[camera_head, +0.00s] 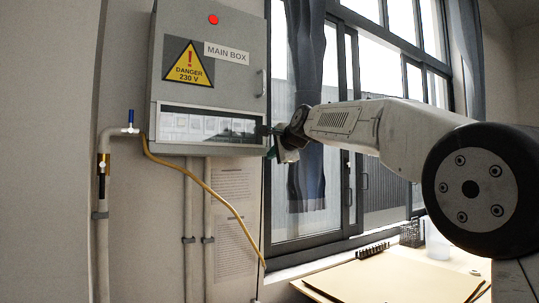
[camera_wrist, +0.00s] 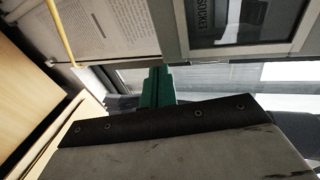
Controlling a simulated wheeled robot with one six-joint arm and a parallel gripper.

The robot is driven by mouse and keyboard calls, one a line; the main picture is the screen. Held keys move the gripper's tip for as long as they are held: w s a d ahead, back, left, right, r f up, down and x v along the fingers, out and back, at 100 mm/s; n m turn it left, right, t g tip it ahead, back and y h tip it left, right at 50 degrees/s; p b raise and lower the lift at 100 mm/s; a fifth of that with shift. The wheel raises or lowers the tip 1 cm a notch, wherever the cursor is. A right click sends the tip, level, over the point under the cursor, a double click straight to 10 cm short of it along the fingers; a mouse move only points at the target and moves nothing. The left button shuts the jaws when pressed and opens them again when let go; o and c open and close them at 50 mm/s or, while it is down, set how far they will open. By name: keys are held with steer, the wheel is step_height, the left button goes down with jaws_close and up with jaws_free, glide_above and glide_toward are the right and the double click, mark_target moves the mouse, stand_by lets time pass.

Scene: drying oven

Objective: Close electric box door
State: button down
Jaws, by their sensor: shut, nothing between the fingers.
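The grey electric box (camera_head: 180,115) hangs on the wall at the upper left of the head view. Its front door (camera_head: 228,85) carries a red light, a yellow danger sign, a MAIN BOX label and a handle (camera_head: 262,83) at its right edge. The door looks flush with the box; a small gap cannot be ruled out. Below it is a clear window strip (camera_head: 207,127). My gripper (camera_head: 268,141) is shut and empty at the box's lower right corner. The green fingers (camera_wrist: 157,88) in the wrist view are close to the box's edge (camera_wrist: 172,35); contact is unclear.
A yellow cable (camera_head: 193,180) hangs from the box's lower left over the wall pipes. A window with a curtain (camera_head: 306,100) is at the right. Below it a table (camera_head: 390,277) holds a board, a black rack and a clear container. A printed sheet (camera_head: 234,215) is on the wall.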

steer(key=d+f+v, duration=0.1)
steer(key=v, duration=1.2)
steer(key=s+d+f+n+g+h, duration=0.1)
steer(key=s+d+f+n+g, duration=0.2)
steer(key=s+f, duration=0.5)
steer(key=s+d+f+n+g+h, duration=0.1)
steer(key=s+f+n+g+h, duration=0.25)
steer(key=f, duration=0.85)
steer(key=s+d+f+n+g, duration=0.1)
steer(key=s+d+f, duration=0.3)
steer(key=s, duration=0.7)
steer(key=s+d+f+n+g+h, duration=0.1)
steer(key=s+d+f+n+g, duration=0.1)
steer(key=s+d+f, duration=0.3)
steer(key=s+d+f+n+g+h, duration=0.1)
steer(key=s+d+f+n+g, duration=0.1)
steer(key=s+f, duration=0.9)
steer(key=s+d+n, duration=0.1)
steer(key=s+d, duration=0.1)
steer(key=s, duration=0.6)
steer(key=shift+s+d, duration=0.2)
steer(key=shift+s, duration=0.05)
steer(key=shift+n, duration=0.25)
